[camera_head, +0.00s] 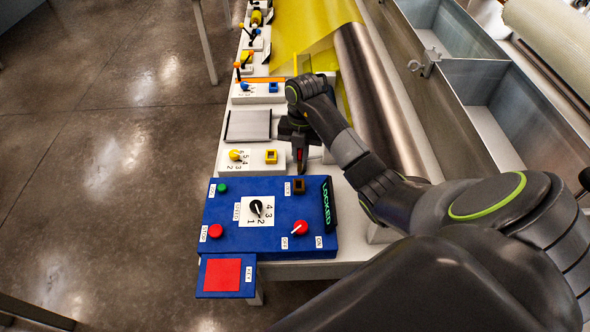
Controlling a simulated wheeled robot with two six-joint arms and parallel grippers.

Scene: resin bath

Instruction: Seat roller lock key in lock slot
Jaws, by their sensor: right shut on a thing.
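My right gripper (301,163) comes down from above, just behind the far edge of the blue control panel (262,244). It is shut on the roller lock key, which is mostly hidden between the dark fingers; only a small reddish bit shows. A small brown block (298,186), which looks like the lock slot, sits near the panel's far right corner, just in front of the fingertips. The gripper looks apart from it, though the height gap is hard to judge. A dark sign (327,203) reading LOCKED in green stands at the panel's right edge. My left gripper is not in view.
The panel carries a black dial (256,208), a red knob (299,228), a green button (222,188) and a red button (215,231). A red pad (223,275) is at the front left. A metal roller (375,100) and resin trough (480,80) lie to the right.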

